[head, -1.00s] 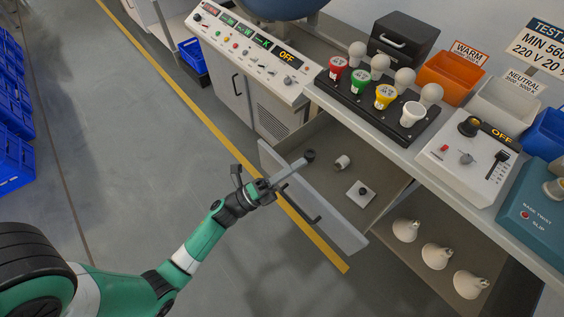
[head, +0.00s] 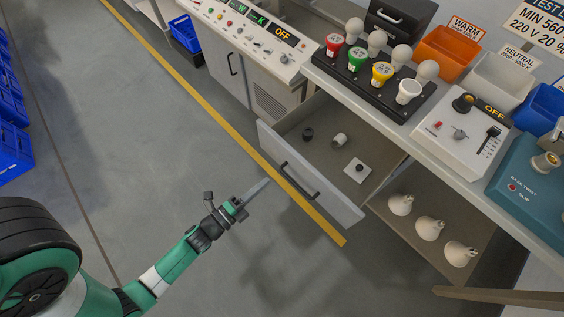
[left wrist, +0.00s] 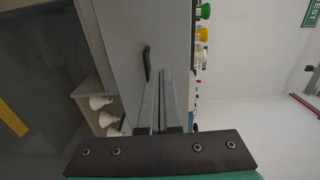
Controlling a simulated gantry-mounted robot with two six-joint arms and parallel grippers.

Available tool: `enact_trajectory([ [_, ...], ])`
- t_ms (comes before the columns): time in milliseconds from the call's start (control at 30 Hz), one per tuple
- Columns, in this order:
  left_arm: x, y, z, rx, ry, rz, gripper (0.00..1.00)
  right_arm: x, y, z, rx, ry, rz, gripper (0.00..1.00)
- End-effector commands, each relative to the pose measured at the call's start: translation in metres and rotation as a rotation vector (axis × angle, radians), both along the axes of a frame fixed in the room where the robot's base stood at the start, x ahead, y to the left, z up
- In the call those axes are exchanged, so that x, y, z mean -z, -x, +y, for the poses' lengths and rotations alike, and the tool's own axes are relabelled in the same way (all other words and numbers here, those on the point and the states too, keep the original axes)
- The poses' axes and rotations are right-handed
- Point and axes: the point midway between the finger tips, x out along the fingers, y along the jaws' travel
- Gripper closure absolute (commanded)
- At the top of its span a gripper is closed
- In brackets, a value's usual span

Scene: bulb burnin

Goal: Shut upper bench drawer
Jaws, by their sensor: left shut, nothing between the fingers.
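The upper bench drawer (head: 334,206) stands pulled out from under the bench, with a light grey front and a black handle (head: 300,181). Inside it lie a dark round part (head: 308,134), a small pale cylinder (head: 339,140) and a white square piece with a dark knob (head: 357,170). My left gripper (head: 258,191) is shut and empty, in front of the drawer front and apart from it in the head view. In the left wrist view the shut fingers (left wrist: 166,92) point toward the grey front (left wrist: 120,35) and its handle (left wrist: 147,62). My right gripper is not in view.
Below the drawer, several white bulbs (head: 430,228) sit in an open lower compartment. The benchtop holds a black socket rack (head: 367,88), a white control box (head: 464,130) and a teal box (head: 530,190). The floor before the drawer is clear, crossed by a yellow line (head: 215,115).

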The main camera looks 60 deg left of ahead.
Motion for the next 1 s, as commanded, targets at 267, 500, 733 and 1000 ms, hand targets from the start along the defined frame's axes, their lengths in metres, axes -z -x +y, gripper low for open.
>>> enact_trajectory([
  [267,0.001,-0.058,0.011,0.000,-0.002,-0.004,1.00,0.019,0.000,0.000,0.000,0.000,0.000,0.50],
  [500,0.000,-0.082,0.016,-0.002,0.000,0.000,1.00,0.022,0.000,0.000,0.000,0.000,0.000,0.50],
  [733,0.000,-0.083,0.016,-0.002,0.000,0.001,1.00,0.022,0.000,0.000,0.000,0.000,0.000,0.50],
  [1000,0.000,-0.085,0.020,-0.009,0.000,0.000,1.00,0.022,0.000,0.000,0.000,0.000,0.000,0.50],
])
